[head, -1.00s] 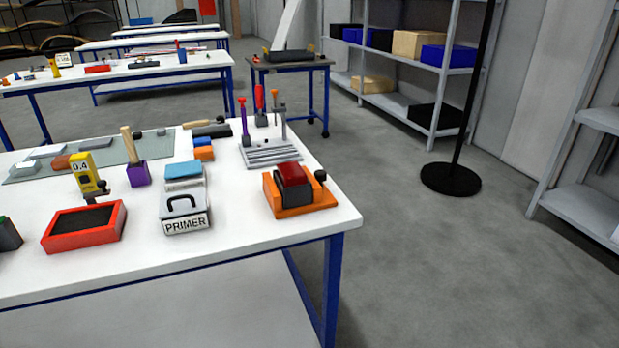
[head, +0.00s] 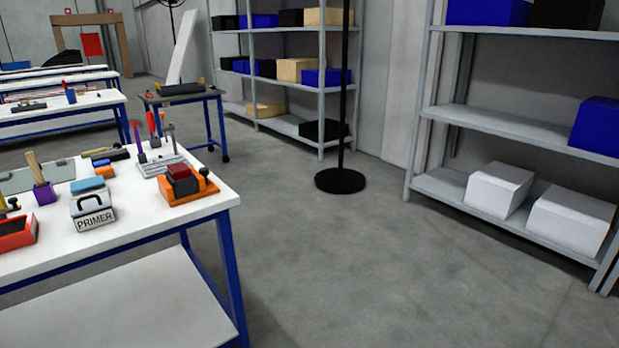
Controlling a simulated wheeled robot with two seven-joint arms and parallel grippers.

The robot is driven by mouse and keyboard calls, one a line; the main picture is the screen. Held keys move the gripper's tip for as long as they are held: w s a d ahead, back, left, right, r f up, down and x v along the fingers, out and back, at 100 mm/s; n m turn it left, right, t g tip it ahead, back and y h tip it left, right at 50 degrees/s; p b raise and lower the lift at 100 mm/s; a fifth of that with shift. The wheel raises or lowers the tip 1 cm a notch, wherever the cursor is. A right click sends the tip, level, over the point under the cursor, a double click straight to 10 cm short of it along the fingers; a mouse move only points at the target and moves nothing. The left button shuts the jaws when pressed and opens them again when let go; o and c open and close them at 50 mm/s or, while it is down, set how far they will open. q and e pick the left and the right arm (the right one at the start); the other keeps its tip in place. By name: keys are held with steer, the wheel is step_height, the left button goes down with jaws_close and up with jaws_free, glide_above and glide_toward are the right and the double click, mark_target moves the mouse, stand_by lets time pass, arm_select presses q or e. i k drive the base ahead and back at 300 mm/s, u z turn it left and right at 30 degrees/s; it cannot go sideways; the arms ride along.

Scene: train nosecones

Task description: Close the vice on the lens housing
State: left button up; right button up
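An orange vice (head: 188,189) with a dark knob on its right side sits near the right end of the white workbench (head: 150,222). A dark red block (head: 180,172), which looks like the lens housing, sits in the vice between its jaws. I cannot tell from here whether the jaws touch it. Neither of my grippers is in view.
A primer box (head: 93,212), a red tray (head: 17,232) and a grey slotted stand (head: 163,163) share the bench. Open floor (head: 340,270) lies to its right. A black pole on a round base (head: 341,180) and shelves (head: 510,125) stand beyond.

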mark_target(204, 172)
steer(key=z, duration=1.35)
steer(key=i, duration=0.3)
steer(key=u, duration=1)
steer(key=i, duration=1.4)
steer(key=u, duration=1)
